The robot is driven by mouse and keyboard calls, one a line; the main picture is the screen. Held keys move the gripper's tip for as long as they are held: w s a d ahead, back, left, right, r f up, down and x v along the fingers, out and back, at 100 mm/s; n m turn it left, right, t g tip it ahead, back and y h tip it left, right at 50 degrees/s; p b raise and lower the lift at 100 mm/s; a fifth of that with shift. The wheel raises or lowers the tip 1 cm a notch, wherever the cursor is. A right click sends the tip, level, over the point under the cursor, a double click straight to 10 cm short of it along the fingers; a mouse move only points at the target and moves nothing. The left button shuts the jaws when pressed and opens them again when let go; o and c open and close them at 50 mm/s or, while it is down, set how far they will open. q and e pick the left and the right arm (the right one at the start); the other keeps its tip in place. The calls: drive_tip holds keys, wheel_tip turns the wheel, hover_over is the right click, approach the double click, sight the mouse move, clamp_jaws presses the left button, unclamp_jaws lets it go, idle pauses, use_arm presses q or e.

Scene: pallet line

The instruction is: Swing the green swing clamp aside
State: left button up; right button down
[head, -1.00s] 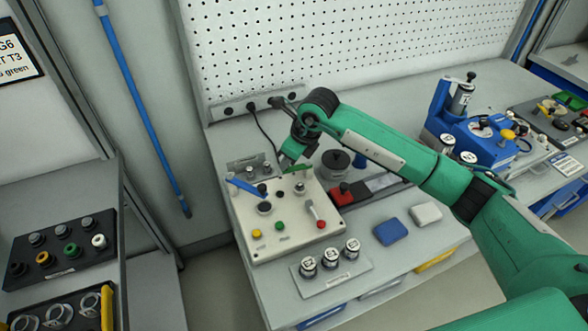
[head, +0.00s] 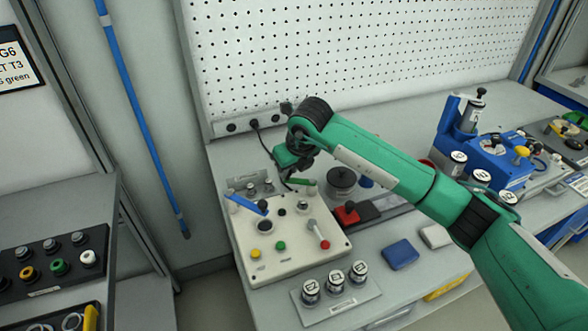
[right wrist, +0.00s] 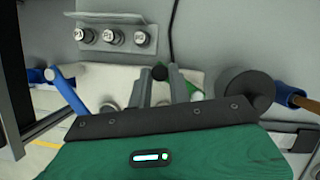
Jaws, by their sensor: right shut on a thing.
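The green swing clamp (head: 304,182) is on the back part of a pale fixture plate (head: 300,252) on the bench. In the right wrist view its green arm (right wrist: 196,93) shows just right of the fingers. My right gripper (head: 287,182) reaches down to the clamp's left end. In the right wrist view its two fingers (right wrist: 161,78) are closed around a small black knob (right wrist: 159,72) at that end. The fingers hide part of the clamp. A blue swing clamp (head: 247,205) stands to the left on the same plate. My left gripper is not in view.
A dark round knob (head: 342,180) stands right of the green clamp. A small bracket with metal posts (head: 250,187) is behind the plate. A red block (head: 346,216) lies to the right. Several labelled cylinders (head: 335,280) stand in front. A pegboard wall (head: 350,60) closes the back.

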drive_tip(key=shift+r, duration=0.1)
drive_tip(key=c, duration=1.3)
unclamp_jaws()
drive_tip(key=shift+s+d+r, duration=0.1)
drive_tip(key=shift+r, duration=0.2)
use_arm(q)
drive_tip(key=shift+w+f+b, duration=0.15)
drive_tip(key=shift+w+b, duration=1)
use_arm(e)
drive_tip(key=v, duration=1.3)
